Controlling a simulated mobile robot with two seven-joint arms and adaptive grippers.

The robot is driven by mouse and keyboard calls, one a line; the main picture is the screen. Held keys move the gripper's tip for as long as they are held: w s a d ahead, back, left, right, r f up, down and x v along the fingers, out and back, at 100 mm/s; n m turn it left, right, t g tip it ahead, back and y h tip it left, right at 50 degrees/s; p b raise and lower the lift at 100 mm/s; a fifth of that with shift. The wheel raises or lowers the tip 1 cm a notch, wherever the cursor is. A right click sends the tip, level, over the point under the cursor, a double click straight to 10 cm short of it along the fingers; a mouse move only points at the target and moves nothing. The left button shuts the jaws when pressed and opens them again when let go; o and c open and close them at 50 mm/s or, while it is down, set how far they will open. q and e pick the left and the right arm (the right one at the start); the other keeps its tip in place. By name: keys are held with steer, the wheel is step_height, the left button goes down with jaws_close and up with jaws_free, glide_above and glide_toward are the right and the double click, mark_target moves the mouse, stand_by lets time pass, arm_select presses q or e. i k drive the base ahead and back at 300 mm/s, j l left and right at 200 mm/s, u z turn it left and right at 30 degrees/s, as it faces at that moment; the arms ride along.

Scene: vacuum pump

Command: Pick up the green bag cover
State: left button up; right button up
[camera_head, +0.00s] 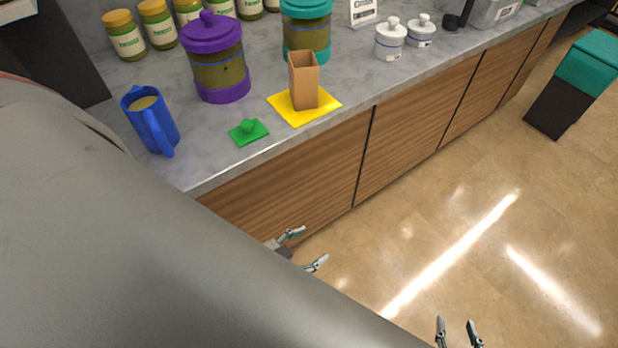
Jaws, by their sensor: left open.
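The green bag cover (248,132), a small flat green square with a round knob on top, lies on the grey counter near its front edge. My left gripper (306,249) is open and empty, in front of the cabinets and below the counter edge, apart from the cover. My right gripper (458,332) has its fingers apart and empty, over the floor at the bottom of the view. My large grey arm covers the lower left of the view.
A blue mug (150,122) stands left of the cover. A brown open box (304,82) stands on a yellow mat (289,114) to its right. Purple-lidded (217,62) and teal-lidded (307,35) canisters stand behind. White jars (390,40) stand further right.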

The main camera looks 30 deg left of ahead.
mark_target(248, 131)
steer(key=u, duration=1.55)
steer(key=l+u, duration=0.15)
steer(key=u, duration=0.25)
steer(key=l+u, duration=0.15)
steer(key=u, duration=0.25)
steer(key=l+u, duration=0.2)
steer(key=u, duration=0.15)
steer(key=k+l+u, duration=0.55)
steer(key=l, duration=0.25)
steer(key=i+l, duration=0.05)
steer(key=i, duration=0.05)
